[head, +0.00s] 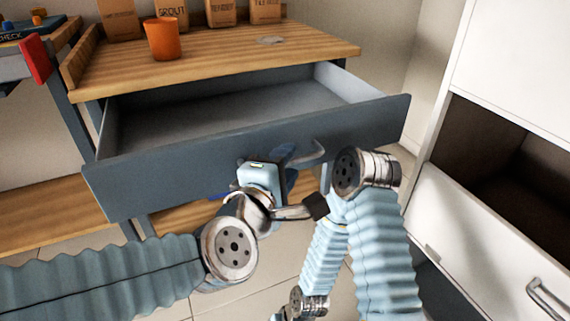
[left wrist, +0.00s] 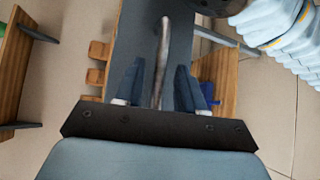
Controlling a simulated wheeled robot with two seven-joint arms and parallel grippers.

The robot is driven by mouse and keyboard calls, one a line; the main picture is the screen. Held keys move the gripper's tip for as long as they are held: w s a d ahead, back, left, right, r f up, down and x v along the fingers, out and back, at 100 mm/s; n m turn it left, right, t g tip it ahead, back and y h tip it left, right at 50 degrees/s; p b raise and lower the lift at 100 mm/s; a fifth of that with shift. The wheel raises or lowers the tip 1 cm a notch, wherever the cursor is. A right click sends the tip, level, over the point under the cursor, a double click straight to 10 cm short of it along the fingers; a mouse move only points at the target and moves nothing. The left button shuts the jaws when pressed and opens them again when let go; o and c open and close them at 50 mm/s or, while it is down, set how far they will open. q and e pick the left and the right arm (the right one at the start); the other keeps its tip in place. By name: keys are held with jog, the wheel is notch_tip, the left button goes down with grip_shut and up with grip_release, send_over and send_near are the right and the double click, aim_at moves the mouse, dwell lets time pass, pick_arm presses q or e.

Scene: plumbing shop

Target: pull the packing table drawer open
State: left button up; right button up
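The packing table drawer (head: 240,150) is blue-grey and stands well out from under the wooden top, with its empty inside showing. Its bar handle (head: 308,153) is on the front panel, right of the middle. My left gripper (head: 286,178) is at the handle, in front of the drawer. In the left wrist view the handle (left wrist: 162,60) runs between the two fingers of the left gripper (left wrist: 159,88), with a gap on each side. The left gripper is open around the handle. My right arm is folded at the right, and its gripper cannot be made out.
The packing table top (head: 210,55) bears an orange cup (head: 162,39), several brown bags at the back and a flat grey disc (head: 270,40). A white cabinet (head: 505,60) with an open lower drawer (head: 480,240) stands close on the right. Tiled floor (head: 270,255) shows below.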

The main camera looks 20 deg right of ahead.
pick_arm(q)
jog(key=p+v, duration=0.2)
jog(key=v, duration=1.2)
jog(key=shift+p, duration=0.35)
